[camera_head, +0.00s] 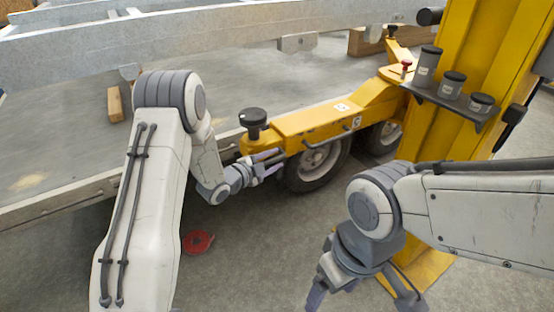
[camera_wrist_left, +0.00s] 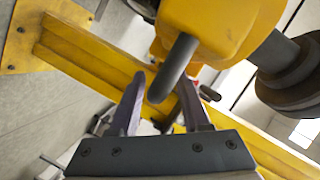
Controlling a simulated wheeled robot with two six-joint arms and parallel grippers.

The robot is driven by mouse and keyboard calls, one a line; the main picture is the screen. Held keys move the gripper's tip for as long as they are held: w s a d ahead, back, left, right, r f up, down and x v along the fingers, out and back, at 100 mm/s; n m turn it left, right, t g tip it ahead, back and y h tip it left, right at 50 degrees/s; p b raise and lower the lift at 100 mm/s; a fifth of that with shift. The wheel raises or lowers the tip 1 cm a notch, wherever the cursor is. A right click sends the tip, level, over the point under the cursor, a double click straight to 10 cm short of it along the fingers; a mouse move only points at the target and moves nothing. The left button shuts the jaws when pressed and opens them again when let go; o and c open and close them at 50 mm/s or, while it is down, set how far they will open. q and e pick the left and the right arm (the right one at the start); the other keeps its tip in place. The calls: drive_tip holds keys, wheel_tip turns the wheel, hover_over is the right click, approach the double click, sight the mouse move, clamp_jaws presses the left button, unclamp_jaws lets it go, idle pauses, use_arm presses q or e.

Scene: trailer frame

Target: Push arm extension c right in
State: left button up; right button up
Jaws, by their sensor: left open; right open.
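The yellow arm extension marked C (camera_head: 315,120) reaches left from the yellow column, with a black round pad (camera_head: 252,118) on its outer end. My left gripper (camera_head: 272,164) is open just below and beside that outer end. In the left wrist view, a dark handle bar (camera_wrist_left: 176,65) on the yellow end piece (camera_wrist_left: 210,25) shows between the spread fingers of my left gripper (camera_wrist_left: 160,85). I cannot tell whether they touch it. The pad (camera_wrist_left: 290,85) is at the right there. My right gripper (camera_head: 362,296) is open and empty at the bottom, partly cut off, away from the extension.
A yellow column (camera_head: 455,110) stands at the right with a shelf of dark round pads (camera_head: 452,84). Trailer wheels (camera_head: 318,165) sit behind the extension. Grey trailer beams (camera_head: 200,35) cross the top.

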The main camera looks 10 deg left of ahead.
use_arm(q)
drive_tip(key=v, duration=1)
drive_tip(key=shift+r, duration=0.1)
